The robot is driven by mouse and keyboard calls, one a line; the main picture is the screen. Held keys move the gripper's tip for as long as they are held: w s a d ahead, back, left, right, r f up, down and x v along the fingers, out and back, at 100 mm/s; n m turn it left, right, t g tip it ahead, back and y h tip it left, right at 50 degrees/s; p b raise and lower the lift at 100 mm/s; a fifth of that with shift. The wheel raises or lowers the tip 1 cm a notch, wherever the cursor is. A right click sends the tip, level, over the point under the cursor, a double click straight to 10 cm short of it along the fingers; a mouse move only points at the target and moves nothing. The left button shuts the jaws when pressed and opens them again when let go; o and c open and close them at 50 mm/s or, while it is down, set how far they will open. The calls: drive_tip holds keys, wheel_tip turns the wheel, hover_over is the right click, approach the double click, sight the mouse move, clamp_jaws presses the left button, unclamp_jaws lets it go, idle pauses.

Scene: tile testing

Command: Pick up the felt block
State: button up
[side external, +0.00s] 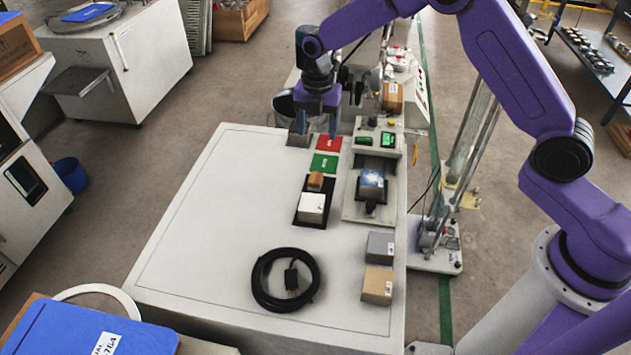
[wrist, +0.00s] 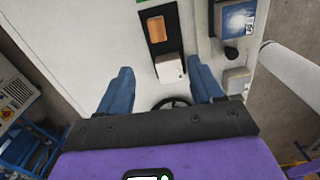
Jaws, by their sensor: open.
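My gripper (side external: 316,126) is open and empty, pointing down above the far end of the white bench, close to a red card (side external: 329,143). In the wrist view its two blue fingers (wrist: 160,68) are spread apart. No block is labelled as felt, so I cannot tell for sure which is the felt block. Candidates are a grey block (side external: 380,246) and a tan block (side external: 377,285) at the near right, and a white-topped block (side external: 312,207) and a small orange-brown block (side external: 315,181) on a black mat (side external: 299,215). The orange-brown block also shows in the wrist view (wrist: 156,29).
A green card (side external: 324,163) lies before the red one. A fixture (side external: 369,210) with a blue-topped piece (side external: 371,183) stands right of the mat. A coiled black cable (side external: 260,290) lies near the front. The bench's left half (side external: 200,230) is clear.

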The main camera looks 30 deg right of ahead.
hover_over(315, 177)
drive_tip(key=f, duration=1.2)
drive_tip(key=shift+s+d, duration=0.1)
drive_tip(key=shift+s, duration=0.2)
drive_tip(key=shift+w+f, duration=0.15)
drive_tip(key=shift+f, duration=1.2)
drive_tip(key=shift+w+f, duration=0.1)
drive_tip(key=shift+f, duration=1.2)
drive_tip(key=c, duration=1.1)
